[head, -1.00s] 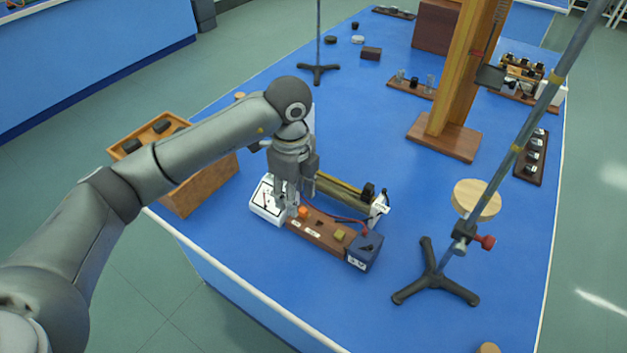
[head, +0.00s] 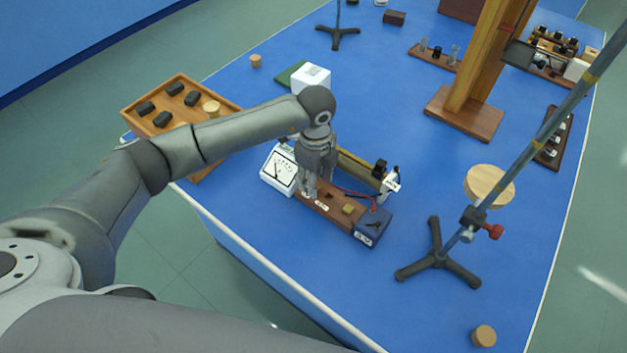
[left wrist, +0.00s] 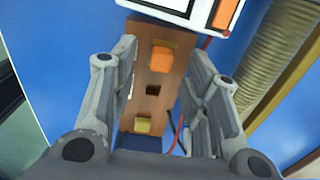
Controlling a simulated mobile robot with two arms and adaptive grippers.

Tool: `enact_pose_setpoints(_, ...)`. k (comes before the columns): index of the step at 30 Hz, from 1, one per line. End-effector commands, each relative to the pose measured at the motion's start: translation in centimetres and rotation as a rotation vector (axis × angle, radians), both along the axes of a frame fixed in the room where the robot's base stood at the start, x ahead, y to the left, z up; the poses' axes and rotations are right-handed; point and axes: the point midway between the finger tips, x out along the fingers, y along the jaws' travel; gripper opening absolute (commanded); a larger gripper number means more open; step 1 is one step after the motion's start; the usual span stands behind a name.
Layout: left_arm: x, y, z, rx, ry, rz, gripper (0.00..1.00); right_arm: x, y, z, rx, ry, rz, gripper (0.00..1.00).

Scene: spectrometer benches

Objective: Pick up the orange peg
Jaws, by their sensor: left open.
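The orange peg (left wrist: 163,60) stands in a brown wooden board (left wrist: 143,107) in the left wrist view. A dark square hole and a yellow peg (left wrist: 143,125) are in the same board. My left gripper (left wrist: 160,68) is open, with one finger on each side of the board and the orange peg between them in the picture. I cannot tell how far above the peg the fingertips are. In the head view my left gripper (head: 309,190) is over the board's left end and hides the orange peg; the yellow peg (head: 348,209) shows there. My right gripper is out of view.
A white meter (head: 279,170) stands at the board's left end, a dark blue box (head: 372,227) at its right end. A coil tube (head: 358,169) lies right behind, with red wires between. A wooden tray (head: 150,94) and a tripod stand (head: 438,256) are farther off.

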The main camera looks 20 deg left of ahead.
Motion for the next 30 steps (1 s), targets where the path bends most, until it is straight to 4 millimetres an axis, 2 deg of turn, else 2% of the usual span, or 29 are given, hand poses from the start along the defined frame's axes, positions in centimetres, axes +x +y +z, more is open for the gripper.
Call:
enact_pose_setpoints(4,-0.05,0.07,-1.22,0.001,0.001,0.001,0.43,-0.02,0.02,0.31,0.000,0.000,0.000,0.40)
enact_pose_setpoints(11,-0.02,0.06,-1.35,0.001,0.000,0.000,0.42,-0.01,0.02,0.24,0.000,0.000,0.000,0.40)
enact_pose_setpoints(20,-0.01,0.06,-1.30,0.001,0.000,0.000,0.03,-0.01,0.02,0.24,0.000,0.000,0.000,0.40)
enact_pose_setpoints(30,0.01,0.05,-1.16,0.001,-0.001,0.000,0.01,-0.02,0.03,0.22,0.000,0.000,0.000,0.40)
